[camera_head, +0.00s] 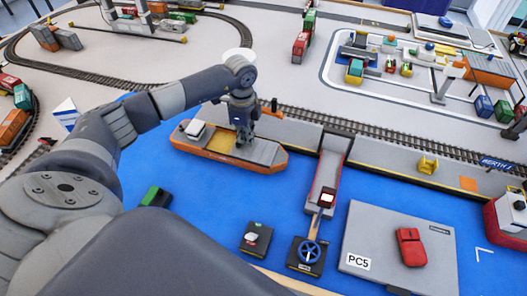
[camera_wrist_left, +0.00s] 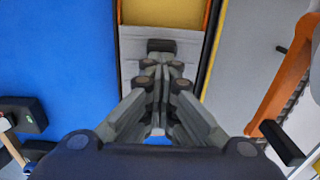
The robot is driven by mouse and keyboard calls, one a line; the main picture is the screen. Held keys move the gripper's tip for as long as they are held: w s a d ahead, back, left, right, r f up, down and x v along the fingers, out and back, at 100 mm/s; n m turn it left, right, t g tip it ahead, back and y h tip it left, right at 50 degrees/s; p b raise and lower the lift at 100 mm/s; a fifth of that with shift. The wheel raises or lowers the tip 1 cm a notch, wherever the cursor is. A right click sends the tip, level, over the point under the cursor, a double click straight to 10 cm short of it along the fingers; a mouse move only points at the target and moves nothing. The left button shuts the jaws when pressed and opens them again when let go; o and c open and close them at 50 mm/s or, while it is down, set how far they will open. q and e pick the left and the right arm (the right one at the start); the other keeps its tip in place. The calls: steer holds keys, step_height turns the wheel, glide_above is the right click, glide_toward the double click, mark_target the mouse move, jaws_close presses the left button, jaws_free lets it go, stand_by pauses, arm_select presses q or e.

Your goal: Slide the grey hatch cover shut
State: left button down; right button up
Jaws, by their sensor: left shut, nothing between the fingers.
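The orange ship (camera_head: 215,152) lies on the blue water along the quay, with a yellow hold (camera_head: 222,143) open amidships. The grey hatch cover (camera_head: 264,152) lies on its deck right of the hold. In the left wrist view the cover (camera_wrist_left: 134,62) is a pale panel beside the yellow hold (camera_wrist_left: 165,12), with a dark handle block (camera_wrist_left: 160,45). My left gripper (camera_head: 241,141) is over the cover near the hold. Its fingers (camera_wrist_left: 160,68) are shut and empty beside the handle. I cannot tell whether they touch it. My right gripper is not in view.
The quay with rail track (camera_head: 375,151) runs behind the ship. Blue water surface (camera_head: 190,215) in front of the ship is mostly clear.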

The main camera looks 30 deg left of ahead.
arm_select(q)
steer(key=shift+s+a+f+b, duration=0.15)
steer(key=shift+s+a, duration=0.3)
steer(key=shift+a, duration=0.95)
steer(key=shift+s+a+f+b, duration=0.1)
steer(key=shift+s+a+f, duration=0.3)
steer(key=shift+a, duration=0.95)
steer(key=shift+s+a+f+b, duration=0.1)
steer(key=shift+s+a, duration=0.45)
steer(key=shift+a, duration=0.85)
steer(key=shift+d+r, duration=0.1)
steer(key=shift+w+d+r+p, duration=0.1)
steer(key=shift+w+d+p, duration=0.1)
steer(key=shift+d+p, duration=0.25)
steer(key=shift+r, duration=0.1)
step_height(320, 180, up, 10)
steer(key=p, duration=0.8)
steer(key=shift+w+a, duration=0.25)
